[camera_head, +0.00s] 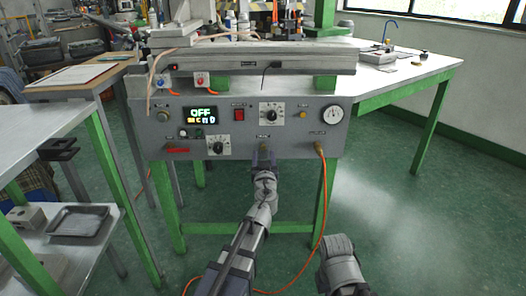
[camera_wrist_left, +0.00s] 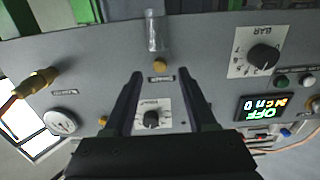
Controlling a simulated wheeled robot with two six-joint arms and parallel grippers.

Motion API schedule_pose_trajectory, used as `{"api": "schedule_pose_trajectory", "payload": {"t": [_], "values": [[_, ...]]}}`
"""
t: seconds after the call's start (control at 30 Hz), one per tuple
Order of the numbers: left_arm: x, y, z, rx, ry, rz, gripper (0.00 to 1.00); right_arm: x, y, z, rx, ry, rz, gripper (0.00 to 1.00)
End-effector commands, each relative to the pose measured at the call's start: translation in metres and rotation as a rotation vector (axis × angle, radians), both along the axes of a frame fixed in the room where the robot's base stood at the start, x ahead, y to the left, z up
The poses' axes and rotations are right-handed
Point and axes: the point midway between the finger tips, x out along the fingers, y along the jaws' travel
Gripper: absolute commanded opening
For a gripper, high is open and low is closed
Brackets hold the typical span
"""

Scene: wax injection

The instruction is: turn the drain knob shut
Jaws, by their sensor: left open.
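The drain knob (camera_wrist_left: 160,67) is a small brass-coloured knob low on the grey machine panel (camera_head: 225,130). It shows in the left wrist view, where the panel appears upside down, beside a small label plate (camera_wrist_left: 161,79). My left gripper (camera_wrist_left: 162,76) is open, its two dark fingertips on either side of the knob in that view. I cannot tell whether they touch it. In the head view my left gripper (camera_head: 264,157) is at the panel's lower middle and largely covers the knob. My right gripper is not in view; only part of my right arm shows.
An orange hose runs from a brass fitting (camera_head: 319,146) down to the floor. A gauge (camera_head: 333,114), dials, a red switch (camera_head: 239,114) and a lit OFF display (camera_head: 201,115) are on the panel. A clear tube (camera_wrist_left: 155,32) is near the knob. Floor at right is open.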

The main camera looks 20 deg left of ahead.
Motion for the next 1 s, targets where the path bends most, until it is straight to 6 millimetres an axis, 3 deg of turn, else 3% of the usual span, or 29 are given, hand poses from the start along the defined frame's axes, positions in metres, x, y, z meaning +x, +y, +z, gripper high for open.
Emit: {"api": "schedule_pose_trajectory", "payload": {"t": [0.1, 0.23, 0.57, 1.0], "values": [[0.023, 0.007, 0.0, 0.0, 0.0, 0.001, 0.57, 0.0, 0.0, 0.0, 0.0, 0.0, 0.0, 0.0], [0.037, 0.011, 0.0, 0.0, 0.0, 0.002, 0.57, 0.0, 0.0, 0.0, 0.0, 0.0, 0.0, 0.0], [0.04, 0.013, 0.0, 0.0, 0.0, 0.0, 0.56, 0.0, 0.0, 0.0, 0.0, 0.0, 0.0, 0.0], [0.04, 0.013, 0.0, 0.0, 0.0, 0.0, 0.06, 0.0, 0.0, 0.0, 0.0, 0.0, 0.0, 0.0]]}}
